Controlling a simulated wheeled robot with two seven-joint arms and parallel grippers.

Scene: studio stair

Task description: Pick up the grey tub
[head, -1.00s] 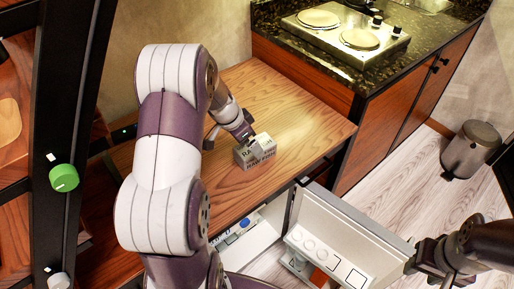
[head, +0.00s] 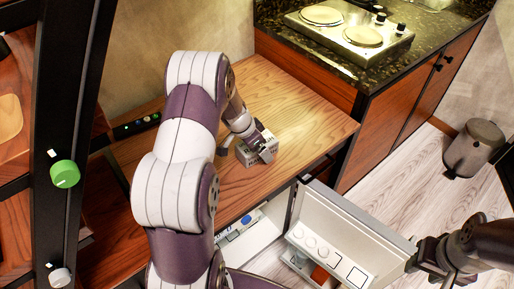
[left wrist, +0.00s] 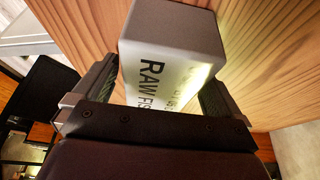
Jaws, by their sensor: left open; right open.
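The grey tub (head: 262,154), a small pale box with dark lettering, stands on the wooden table top. In the left wrist view the tub (left wrist: 172,58) reads "RAW FIS", the rest cut off by my gripper. My left gripper (left wrist: 160,80) is open, with one finger on each side of the tub; I cannot tell whether either finger touches it. In the head view the left gripper (head: 247,146) is at the tub, partly hidden by my arm. My right gripper (head: 424,256) is open at the edge of the white fridge door, far from the tub.
A counter with a two-plate hob (head: 350,28) is behind right. A bin (head: 472,148) stands on the floor. A dark post with a green knob (head: 64,174) is at left.

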